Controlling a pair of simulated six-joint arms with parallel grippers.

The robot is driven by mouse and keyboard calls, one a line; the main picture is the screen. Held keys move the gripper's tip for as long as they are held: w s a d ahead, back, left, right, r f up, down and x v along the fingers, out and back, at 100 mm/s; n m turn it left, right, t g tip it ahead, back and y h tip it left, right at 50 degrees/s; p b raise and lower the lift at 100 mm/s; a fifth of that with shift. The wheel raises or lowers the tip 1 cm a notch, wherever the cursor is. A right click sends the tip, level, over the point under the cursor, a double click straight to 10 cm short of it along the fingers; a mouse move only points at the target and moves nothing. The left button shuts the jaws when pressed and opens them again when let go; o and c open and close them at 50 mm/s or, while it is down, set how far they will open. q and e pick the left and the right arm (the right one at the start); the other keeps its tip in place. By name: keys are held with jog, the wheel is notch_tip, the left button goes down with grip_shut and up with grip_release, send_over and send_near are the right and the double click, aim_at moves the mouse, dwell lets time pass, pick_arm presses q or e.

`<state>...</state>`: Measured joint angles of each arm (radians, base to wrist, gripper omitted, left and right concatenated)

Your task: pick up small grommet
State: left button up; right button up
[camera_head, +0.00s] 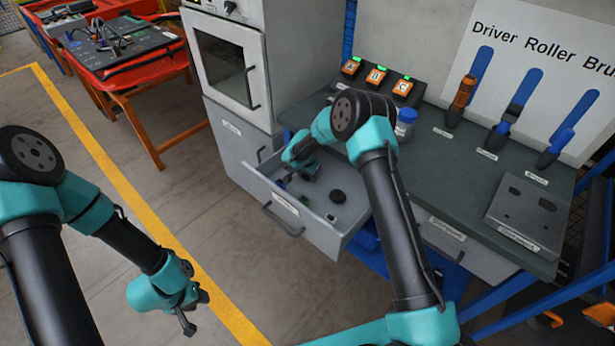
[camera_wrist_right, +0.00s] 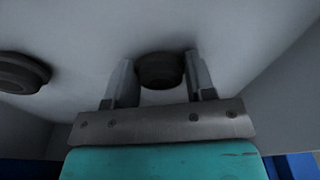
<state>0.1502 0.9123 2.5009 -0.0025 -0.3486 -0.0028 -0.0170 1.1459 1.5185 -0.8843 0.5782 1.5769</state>
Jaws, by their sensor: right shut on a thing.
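An open drawer (camera_head: 325,238) under the bench holds small dark parts. My right gripper (camera_head: 281,184) reaches down into it near its left side. In the right wrist view, my right gripper (camera_wrist_right: 162,82) is shut on a small dark round grommet (camera_wrist_right: 160,68), which sits between its two fingertips. In the head view this grommet is hidden or too small to tell. A larger dark grommet (camera_wrist_right: 20,73) lies to the left in the wrist view, apart from the gripper; a dark round grommet (camera_head: 338,196) also shows in the head view. My left gripper (camera_head: 196,313) is open and empty above the floor.
Another small part (camera_head: 331,217) lies in the drawer. The drawer walls stand close around my right gripper. The bench (camera_head: 440,165) above holds a blue-capped jar (camera_head: 404,125), tools and a grey plate (camera_head: 530,210). An orange cart (camera_head: 130,75) stands at the back left. Floor around my left arm is clear.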

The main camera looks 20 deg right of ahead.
jog(key=shift+r, duration=0.1)
jog(key=shift+r, duration=0.6)
jog(key=s, duration=0.1)
jog(key=s+d, duration=0.2)
jog(key=shift+s+r, duration=0.2)
jog(key=shift+s, duration=0.1)
notch_tip(320, 180, up, 13)
jog(key=shift+r, duration=0.1)
